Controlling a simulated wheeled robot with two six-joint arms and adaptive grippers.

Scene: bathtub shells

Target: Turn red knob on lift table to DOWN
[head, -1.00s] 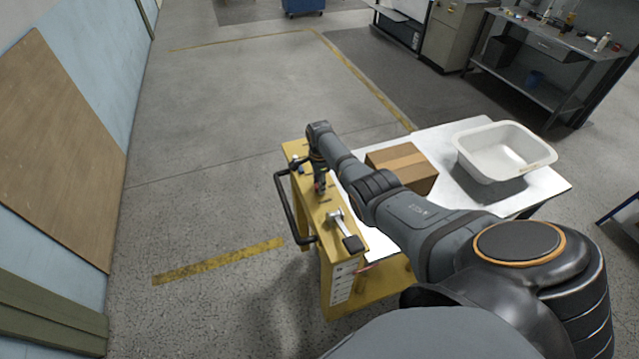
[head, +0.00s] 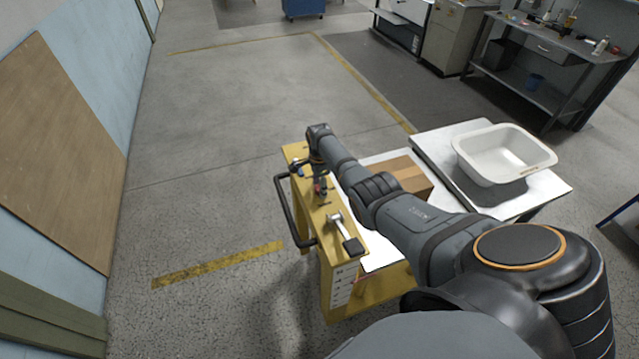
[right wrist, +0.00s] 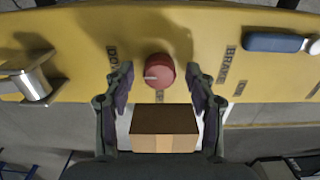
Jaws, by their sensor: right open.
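The yellow lift table (head: 298,152) stands in the middle of the head view. Its red knob (right wrist: 159,70) shows clearly in the right wrist view, with a white pointer mark toward the left, the side of the DOWN label (right wrist: 112,58). My right gripper (head: 320,187) is over the yellow panel; in the right wrist view (right wrist: 160,75) its two fingers are open, one on each side of the knob, with visible gaps. In the head view the knob is mostly hidden by the gripper. My left gripper is not in view.
A cardboard box (head: 408,174) lies on the lift table's white platform, partly behind my right arm. A white tub (head: 505,155) stands on the adjoining table. Floor to the left is clear.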

